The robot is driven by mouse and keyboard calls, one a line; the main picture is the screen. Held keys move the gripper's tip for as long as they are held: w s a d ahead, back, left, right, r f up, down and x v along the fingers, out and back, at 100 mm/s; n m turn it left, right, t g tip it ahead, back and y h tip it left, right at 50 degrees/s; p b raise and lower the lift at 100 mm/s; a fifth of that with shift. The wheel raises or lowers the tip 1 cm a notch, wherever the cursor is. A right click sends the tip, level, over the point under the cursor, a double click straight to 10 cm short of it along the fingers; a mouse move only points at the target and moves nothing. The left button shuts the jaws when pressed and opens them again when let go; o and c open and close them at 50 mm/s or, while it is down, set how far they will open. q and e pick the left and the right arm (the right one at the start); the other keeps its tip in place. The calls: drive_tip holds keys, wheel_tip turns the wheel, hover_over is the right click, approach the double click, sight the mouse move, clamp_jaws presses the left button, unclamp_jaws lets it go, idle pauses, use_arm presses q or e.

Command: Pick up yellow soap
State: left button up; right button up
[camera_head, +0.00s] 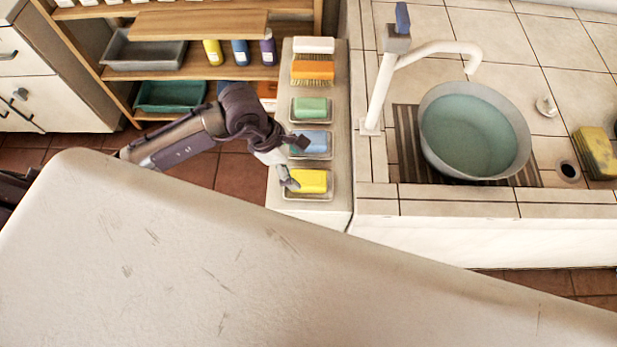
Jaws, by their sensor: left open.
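The yellow soap (312,181) lies in a pale dish (317,197) at the near end of a narrow ledge (340,130). My left gripper (296,165) reaches in from the left, open. One finger is at the soap's left edge and the other is over the blue soap's dish behind it. I cannot tell if the lower finger touches the yellow soap. The blue soap (312,141) is partly hidden by the upper finger. My right gripper is not in view.
A green soap (310,107), an orange brush (313,70) and a white brush (313,45) stand farther back on the ledge. A faucet (383,90) and a water-filled basin (472,135) are to the right. Shelves with bottles (241,52) and bins stand at back left. A large pale surface (200,260) fills the foreground.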

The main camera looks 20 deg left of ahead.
sight(308, 178)
use_arm(q)
drive_tip(key=x, duration=0.3)
drive_tip(key=shift+d+f, duration=0.1)
drive_tip(key=shift+w+d+f+p, duration=0.15)
drive_tip(key=shift+f+p, duration=0.35)
drive_tip(key=x, duration=0.1)
drive_tip(key=p+x, duration=0.1)
drive_tip(key=x, duration=0.1)
drive_tip(key=shift+w+f, duration=0.25)
drive_tip(key=shift+f, duration=0.05)
drive_tip(key=shift+d+f, duration=0.1)
drive_tip(key=shift+f, duration=0.3)
drive_tip(key=c, duration=1.4)
